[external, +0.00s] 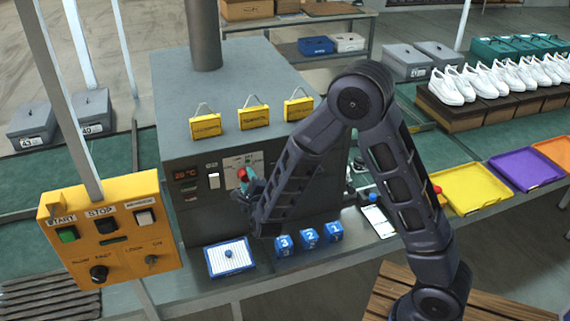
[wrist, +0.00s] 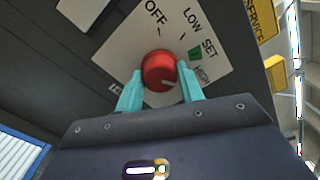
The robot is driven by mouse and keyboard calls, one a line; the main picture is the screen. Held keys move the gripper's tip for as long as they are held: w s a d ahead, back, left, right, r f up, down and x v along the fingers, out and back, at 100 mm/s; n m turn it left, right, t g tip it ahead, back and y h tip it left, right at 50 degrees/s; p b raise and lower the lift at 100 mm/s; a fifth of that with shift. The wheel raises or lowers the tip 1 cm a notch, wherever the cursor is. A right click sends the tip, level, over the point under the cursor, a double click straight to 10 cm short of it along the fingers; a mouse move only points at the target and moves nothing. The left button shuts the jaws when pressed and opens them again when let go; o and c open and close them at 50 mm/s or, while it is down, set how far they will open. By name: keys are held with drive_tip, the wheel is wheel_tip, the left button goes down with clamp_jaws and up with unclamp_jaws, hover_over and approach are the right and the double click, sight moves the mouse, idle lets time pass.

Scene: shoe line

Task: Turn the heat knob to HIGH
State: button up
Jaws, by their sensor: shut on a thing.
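The red heat knob (wrist: 158,70) sits on a white label plate (wrist: 125,48) on the dark front of the oven. The plate reads OFF above the knob, LOW and SET to the upper right, and a partly hidden word, apparently HIGH, to the right. A small pale mark shows on the knob's lower right; I cannot tell for sure which setting it indicates. My gripper (wrist: 159,76) has its teal fingers on both sides of the knob, shut on it. In the external view the knob (external: 242,174) shows red beside my gripper (external: 248,181).
The grey oven (external: 230,85) carries yellow tags (external: 254,117) along its top edge. A yellow control box (external: 108,232) stands at left. Blue numbered blocks (external: 309,238) and a blue-edged tray (external: 214,262) lie below the oven front.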

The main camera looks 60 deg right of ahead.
drive_tip(key=o, duration=1)
drive_tip(key=v, duration=1)
drive_tip(key=shift+s+a, duration=0.25)
drive_tip(key=shift+s, duration=0.05)
